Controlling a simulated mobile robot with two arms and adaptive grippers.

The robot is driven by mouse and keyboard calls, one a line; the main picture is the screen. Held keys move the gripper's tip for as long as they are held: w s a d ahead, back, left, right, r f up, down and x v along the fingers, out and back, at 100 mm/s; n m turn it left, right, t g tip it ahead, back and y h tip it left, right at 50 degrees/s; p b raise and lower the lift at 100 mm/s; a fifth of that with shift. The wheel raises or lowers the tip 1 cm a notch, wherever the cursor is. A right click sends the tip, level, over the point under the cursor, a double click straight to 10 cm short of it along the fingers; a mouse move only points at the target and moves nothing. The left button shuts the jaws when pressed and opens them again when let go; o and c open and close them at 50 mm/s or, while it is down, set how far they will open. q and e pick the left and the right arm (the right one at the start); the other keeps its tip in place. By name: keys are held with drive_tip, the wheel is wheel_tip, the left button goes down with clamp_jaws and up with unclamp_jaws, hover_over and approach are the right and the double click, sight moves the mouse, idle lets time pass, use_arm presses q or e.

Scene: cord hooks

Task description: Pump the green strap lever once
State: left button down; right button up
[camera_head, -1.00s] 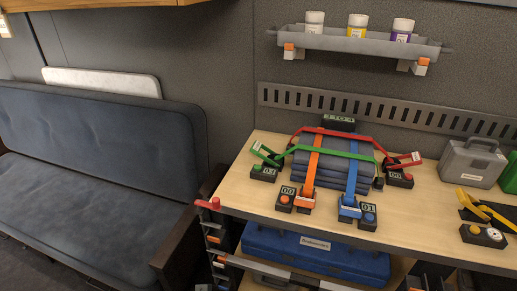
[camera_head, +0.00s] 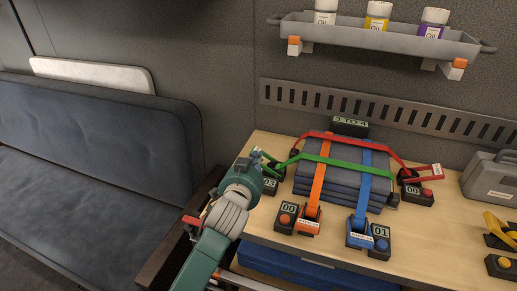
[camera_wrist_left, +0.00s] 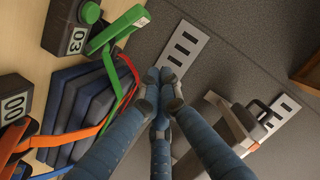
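The green strap (camera_head: 330,160) crosses a folded dark blue stack (camera_head: 312,182) on the bench. Its green lever (camera_head: 272,162) stands tilted up at the stack's left, partly hidden by my left gripper (camera_head: 257,156). In the left wrist view the green lever (camera_wrist_left: 118,29) rises beside its dark box (camera_wrist_left: 66,28), whose counter reads 03. My left gripper (camera_wrist_left: 161,84) has its blue fingertips drawn together with nothing visible between them. It appears just beside the lever; contact cannot be told. My right gripper is out of view.
The orange (camera_head: 309,222) and blue (camera_head: 360,233) strap levers stand in front, the red lever (camera_head: 425,173) at right. A sign (camera_head: 350,126) reads "3 TO 4". A shelf with bottles (camera_head: 375,38) hangs above; a grey case (camera_head: 490,178) stands at right.

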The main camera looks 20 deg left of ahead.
use_arm(q)
drive_tip(key=p, duration=0.1)
hover_over(259, 149)
drive_tip(key=s+d, duration=0.3)
drive_tip(key=s, duration=0.2)
wheel_tip(259, 149, down, 2)
drive_tip(key=shift+a+f, duration=0.1)
drive_tip(key=f, duration=0.1)
drive_tip(key=a, duration=0.1)
drive_tip(key=f, duration=0.1)
drive_tip(key=shift+w+a+f, duration=0.2)
drive_tip(key=shift+a+f, duration=0.05)
drive_tip(key=shift+f, duration=0.1)
drive_tip(key=shift+a+f, duration=0.2)
drive_tip(key=shift+f, duration=0.25)
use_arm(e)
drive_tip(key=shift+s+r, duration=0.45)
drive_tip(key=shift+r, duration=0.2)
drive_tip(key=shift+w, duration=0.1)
